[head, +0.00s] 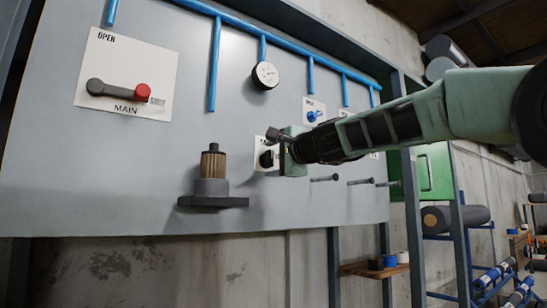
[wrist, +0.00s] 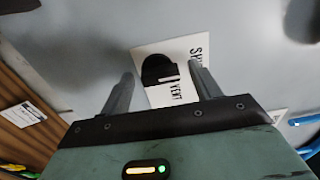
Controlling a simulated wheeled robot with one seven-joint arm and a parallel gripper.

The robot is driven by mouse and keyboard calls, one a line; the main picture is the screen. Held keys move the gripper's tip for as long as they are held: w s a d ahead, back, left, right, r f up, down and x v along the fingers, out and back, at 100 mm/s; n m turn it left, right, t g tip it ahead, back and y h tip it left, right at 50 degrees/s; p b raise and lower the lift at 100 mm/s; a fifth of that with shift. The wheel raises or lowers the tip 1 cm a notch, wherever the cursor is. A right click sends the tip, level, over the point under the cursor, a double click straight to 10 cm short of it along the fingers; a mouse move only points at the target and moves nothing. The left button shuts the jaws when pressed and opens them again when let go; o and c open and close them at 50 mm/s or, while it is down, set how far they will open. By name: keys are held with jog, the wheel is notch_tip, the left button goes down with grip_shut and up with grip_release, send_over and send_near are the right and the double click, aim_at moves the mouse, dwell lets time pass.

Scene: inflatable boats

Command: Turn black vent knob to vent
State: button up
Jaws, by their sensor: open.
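The black vent knob (head: 268,159) sits on a small white plate on the grey panel, just left of my gripper (head: 276,137) in the head view. In the wrist view the knob (wrist: 157,68) lies between the two fingers of my gripper (wrist: 160,72), ahead of them. The fingers stand apart and hold nothing. The white plate (wrist: 183,52) reads VENT beside the knob, with a partly hidden word starting SE or SP at its edge. My gripper body partly covers the plate in the head view. Whether a finger touches the knob I cannot tell.
A red-tipped MAIN lever (head: 117,90) is at upper left. A brown filter (head: 213,163) on a bracket juts out left of the knob. A gauge (head: 265,75), blue pipes (head: 214,65), a blue knob (head: 314,116) and short grey pegs (head: 324,178) are nearby.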

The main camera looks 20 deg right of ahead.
jog(key=c, duration=1)
jog(key=shift+o, duration=0.3)
jog(key=shift+m, duration=0.3)
jog(key=m, duration=0.2)
jog(key=shift+d+r+m, duration=0.1)
jog(key=shift+m, duration=0.3)
jog(key=m+p, duration=0.1)
jog(key=m, duration=0.2)
jog(key=shift+m, duration=0.3)
jog(key=m, duration=0.3)
jog(key=shift+d+m, duration=0.1)
jog(key=shift+m, duration=0.2)
jog(key=shift+m+p, duration=0.4)
jog(key=shift+m, duration=1.2)
